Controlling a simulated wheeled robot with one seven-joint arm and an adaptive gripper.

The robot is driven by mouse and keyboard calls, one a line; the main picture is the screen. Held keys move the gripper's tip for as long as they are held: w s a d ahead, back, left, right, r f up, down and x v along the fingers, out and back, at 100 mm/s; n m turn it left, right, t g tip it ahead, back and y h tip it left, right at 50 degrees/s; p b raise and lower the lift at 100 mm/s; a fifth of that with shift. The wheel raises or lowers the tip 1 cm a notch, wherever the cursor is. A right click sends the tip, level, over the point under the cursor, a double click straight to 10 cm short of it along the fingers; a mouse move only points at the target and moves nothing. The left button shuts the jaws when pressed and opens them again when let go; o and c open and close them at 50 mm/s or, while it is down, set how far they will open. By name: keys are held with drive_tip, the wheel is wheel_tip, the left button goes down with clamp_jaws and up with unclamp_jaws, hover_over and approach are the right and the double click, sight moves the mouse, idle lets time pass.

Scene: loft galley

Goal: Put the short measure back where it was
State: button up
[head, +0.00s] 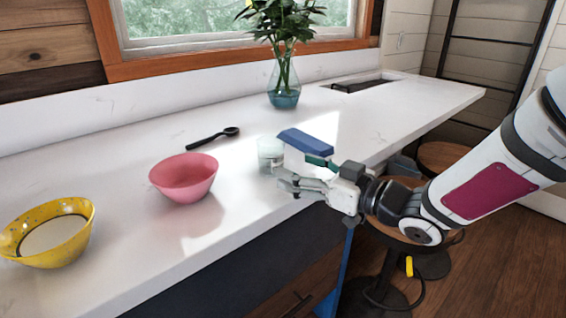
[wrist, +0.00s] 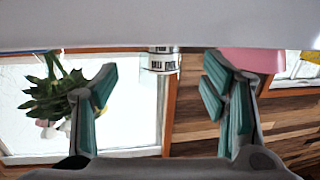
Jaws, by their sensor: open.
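A small clear glass vessel (head: 268,150), which looks like the short measure, stands on the white counter just beyond my gripper (head: 284,168). Its near right part is hidden behind the gripper. In the wrist view, which is upside down, the measure (wrist: 160,62) shows dark printed marks and lies in line with the gap between the fingers. My gripper (wrist: 160,85) is open, its two teal-padded fingers wide apart, with nothing held between them. It is level and low, over the counter's front edge.
A pink bowl (head: 184,178) and a yellow bowl (head: 48,232) stand to the left on the counter (head: 120,160). A black spoon (head: 212,138) lies behind the pink bowl. A vase with leaves (head: 284,85) stands at the back by the window. Stools (head: 443,158) stand below at right.

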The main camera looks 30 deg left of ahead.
drive_tip(key=v, duration=0.5)
drive_tip(key=shift+d, duration=0.1)
drive_tip(key=w+d+r+m+t+h, duration=0.1)
drive_tip(key=w+d+m+t+h, duration=0.45)
drive_tip(key=d, duration=0.75)
drive_tip(key=s+d+r+m+h, duration=0.1)
drive_tip(key=d+m+h, duration=0.1)
drive_tip(key=d+h, duration=0.4)
drive_tip(key=s+d+r+m+h, duration=0.15)
drive_tip(key=d+h, duration=0.25)
drive_tip(key=d, duration=0.4)
drive_tip(key=s+d+f+m+g+h, duration=0.2)
drive_tip(key=s+d+m+g+h, duration=0.15)
drive_tip(key=s+d, duration=0.7)
drive_tip(key=s+a+f+m+g+y, duration=0.1)
drive_tip(key=s+g, duration=0.1)
drive_tip(key=s, duration=0.7)
drive_tip(key=s+a+f+m+g+y, duration=0.1)
drive_tip(key=s+a+m+g, duration=0.1)
drive_tip(key=s, duration=0.7)
drive_tip(key=shift+s, duration=0.2)
